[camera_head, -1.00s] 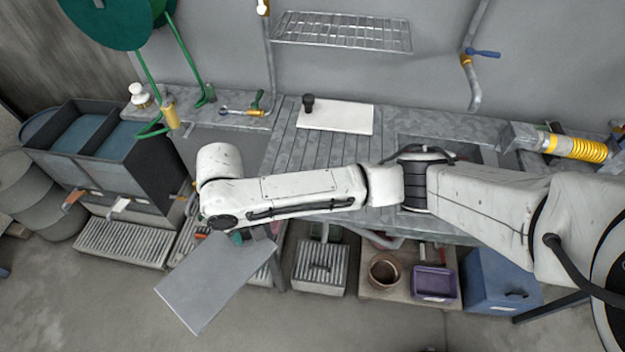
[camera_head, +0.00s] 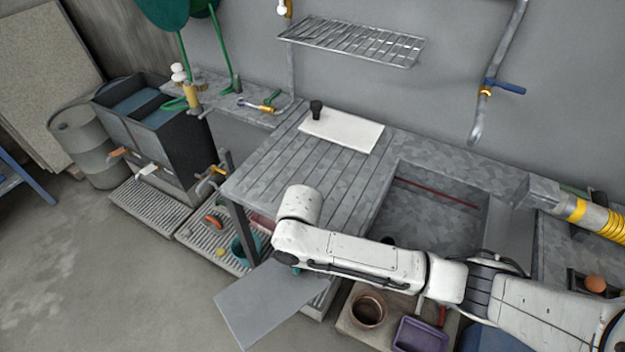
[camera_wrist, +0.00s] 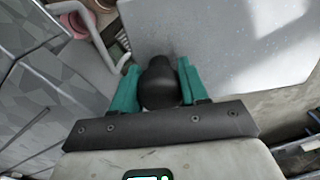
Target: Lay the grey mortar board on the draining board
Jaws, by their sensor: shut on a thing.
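The grey mortar board (camera_head: 275,300) is a flat plate below the end of my arm, in front of the counter and lower than its top. In the wrist view the board (camera_wrist: 225,40) spreads beyond the fingers. My gripper (camera_wrist: 158,80) has teal fingers shut on the board's black knob handle (camera_wrist: 160,88). In the head view the gripper (camera_head: 296,268) is mostly hidden under the white wrist. The draining board (camera_head: 275,160) is the grooved grey metal surface behind my arm, left of the sink; its front edge is partly covered by my arm.
A white board with a black knob (camera_head: 342,132) lies at the back of the draining board; the grooves in front are bare. The sink (camera_head: 435,205) is to the right. A wire rack (camera_head: 355,42) hangs above. A copper pot (camera_head: 368,310) and purple tub (camera_head: 420,336) stand below.

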